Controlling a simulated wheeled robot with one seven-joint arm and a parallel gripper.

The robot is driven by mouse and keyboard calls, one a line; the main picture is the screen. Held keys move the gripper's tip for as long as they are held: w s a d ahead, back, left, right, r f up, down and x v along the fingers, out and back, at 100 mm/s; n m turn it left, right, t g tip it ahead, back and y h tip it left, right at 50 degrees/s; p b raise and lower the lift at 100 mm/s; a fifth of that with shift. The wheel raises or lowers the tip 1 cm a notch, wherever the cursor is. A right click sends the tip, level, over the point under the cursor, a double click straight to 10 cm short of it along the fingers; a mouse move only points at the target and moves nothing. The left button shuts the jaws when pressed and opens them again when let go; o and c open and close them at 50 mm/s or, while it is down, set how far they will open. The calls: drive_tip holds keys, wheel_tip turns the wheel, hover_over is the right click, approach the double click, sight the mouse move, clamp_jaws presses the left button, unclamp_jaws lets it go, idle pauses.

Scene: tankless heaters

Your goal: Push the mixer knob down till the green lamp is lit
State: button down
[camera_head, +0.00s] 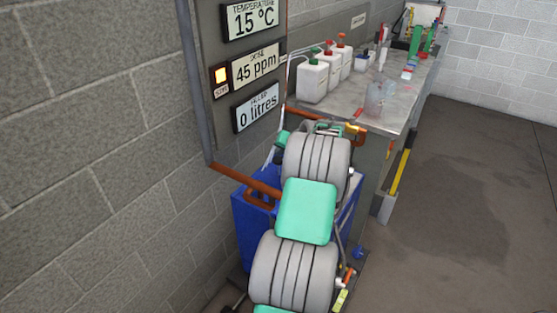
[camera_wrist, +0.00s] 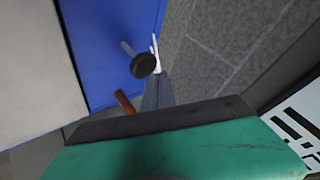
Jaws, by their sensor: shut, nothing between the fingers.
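A black round knob (camera_wrist: 144,65) on a pale stem, which looks like the mixer knob, stands in front of a blue surface in the wrist view. My gripper (camera_wrist: 155,122) shows as a shut green and dark block along the bottom of that view, with the knob beyond its edge. Whether they touch cannot be told. In the head view my own arm hides the knob and the gripper. A small lamp (camera_head: 221,75) on the wall panel glows pale amber. I see no green light in view.
A copper pipe (camera_head: 245,180) runs by a blue box (camera_head: 252,225). A bench (camera_head: 395,110) with white bottles (camera_head: 312,80) stands beyond. The floor at right is clear.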

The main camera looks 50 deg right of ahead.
sight(280, 164)
drive_tip(key=shift+f, duration=0.1)
idle(0.7)
drive_tip(key=shift+f, duration=0.3)
drive_tip(key=shift+a+f+b, duration=0.1)
drive_tip(key=shift+f+b, duration=1.75)
drive_tip(key=shift+f, duration=0.9)
idle(1.8)
drive_tip(key=shift+r, duration=0.1)
drive_tip(key=shift+r+p, duration=1.8)
drive_tip(key=shift+r, duration=1.2)
drive_tip(key=shift+r, duration=0.1)
drive_tip(key=shift+r+p, duration=1.6)
drive_tip(key=shift+r, duration=0.85)
